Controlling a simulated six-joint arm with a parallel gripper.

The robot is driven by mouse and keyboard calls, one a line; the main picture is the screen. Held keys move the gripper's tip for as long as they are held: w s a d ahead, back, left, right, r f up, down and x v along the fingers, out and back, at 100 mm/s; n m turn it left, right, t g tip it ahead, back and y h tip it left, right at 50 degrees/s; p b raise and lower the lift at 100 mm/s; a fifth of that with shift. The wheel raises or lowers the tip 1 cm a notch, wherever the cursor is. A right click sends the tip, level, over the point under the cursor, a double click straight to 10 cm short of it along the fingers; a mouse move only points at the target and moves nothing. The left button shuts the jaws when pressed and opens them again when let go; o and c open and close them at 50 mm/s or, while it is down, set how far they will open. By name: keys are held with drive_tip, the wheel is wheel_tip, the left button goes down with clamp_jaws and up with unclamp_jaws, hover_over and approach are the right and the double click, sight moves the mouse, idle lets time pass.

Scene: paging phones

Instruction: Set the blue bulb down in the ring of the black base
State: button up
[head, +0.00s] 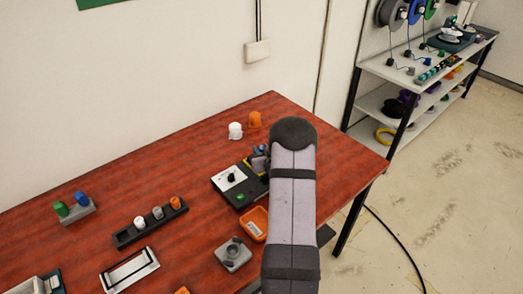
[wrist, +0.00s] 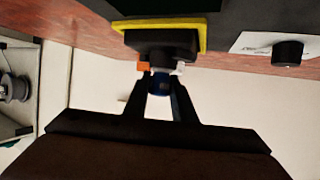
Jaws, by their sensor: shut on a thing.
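My gripper (wrist: 160,80) is shut on the blue bulb (wrist: 159,86), which shows between the fingertips in the wrist view. Just above the bulb in that picture is a dark block (wrist: 160,42) with a yellow edge. I cannot tell whether bulb and block touch. The black base (head: 222,183), a flat box with a white plate and dark knob, lies on the red table in the head view; its plate and knob also show in the wrist view. My arm hides most of the gripper in the head view, and the ring is not clearly visible.
A white bulb (head: 235,130) and an orange bulb (head: 254,119) stand behind the base. An orange tray (head: 254,223) and a grey block (head: 233,254) are in front. A dark rack (head: 150,224) with several bulbs stands left.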

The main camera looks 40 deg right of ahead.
drive_tip(key=shift+f+b, duration=0.35)
drive_tip(key=shift+b, duration=0.25)
idle(0.6)
idle(0.3)
drive_tip(key=o, duration=1.4)
drive_tip(key=shift+r, duration=0.15)
drive_tip(key=shift+r+p, duration=2)
drive_tip(key=shift+r, duration=0.75)
